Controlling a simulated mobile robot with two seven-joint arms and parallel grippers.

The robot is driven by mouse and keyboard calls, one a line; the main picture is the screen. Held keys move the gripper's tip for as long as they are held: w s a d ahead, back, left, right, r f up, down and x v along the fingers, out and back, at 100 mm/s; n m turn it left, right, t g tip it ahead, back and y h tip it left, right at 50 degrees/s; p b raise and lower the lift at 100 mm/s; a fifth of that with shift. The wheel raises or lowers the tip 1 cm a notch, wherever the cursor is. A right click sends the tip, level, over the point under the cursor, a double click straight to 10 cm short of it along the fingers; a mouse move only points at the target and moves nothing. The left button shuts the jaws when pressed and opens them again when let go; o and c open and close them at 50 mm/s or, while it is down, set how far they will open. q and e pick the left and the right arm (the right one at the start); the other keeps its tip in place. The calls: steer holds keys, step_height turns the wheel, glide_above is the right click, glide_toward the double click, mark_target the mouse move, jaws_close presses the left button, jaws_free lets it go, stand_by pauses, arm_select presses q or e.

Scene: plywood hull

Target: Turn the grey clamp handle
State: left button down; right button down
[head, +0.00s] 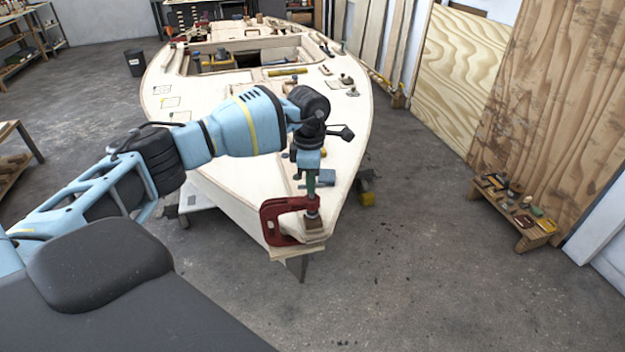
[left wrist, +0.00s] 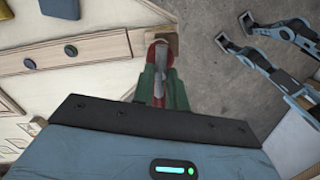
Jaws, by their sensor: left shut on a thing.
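A red clamp (head: 274,222) sits on the pale bow tip of the hull, with a wooden block (head: 313,224) beneath its screw. My left gripper (head: 312,188) comes down from above the clamp, fingers pointing down. In the left wrist view its green fingers (left wrist: 161,88) are shut on the grey clamp handle (left wrist: 159,84), which shows as a narrow bar between them. The red of the clamp (left wrist: 158,50) shows just past the fingertips. The fingers and the gripper body hide much of the handle.
The plywood hull (head: 225,185) stretches away behind the clamp, with small tools and blocks on its deck. A low wooden bench (head: 528,240) with small items stands at the right. The concrete floor (head: 420,270) right of the bow is clear.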

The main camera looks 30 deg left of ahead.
arm_select(q)
steer(key=shift+a+r, duration=0.1)
steer(key=shift+r, duration=0.05)
stand_by(0.4)
steer(key=c, duration=1.3)
jaws_free()
steer(key=shift+c, duration=0.2)
steer(key=shift+s+r, duration=0.1)
steer(key=shift+r, duration=3.75)
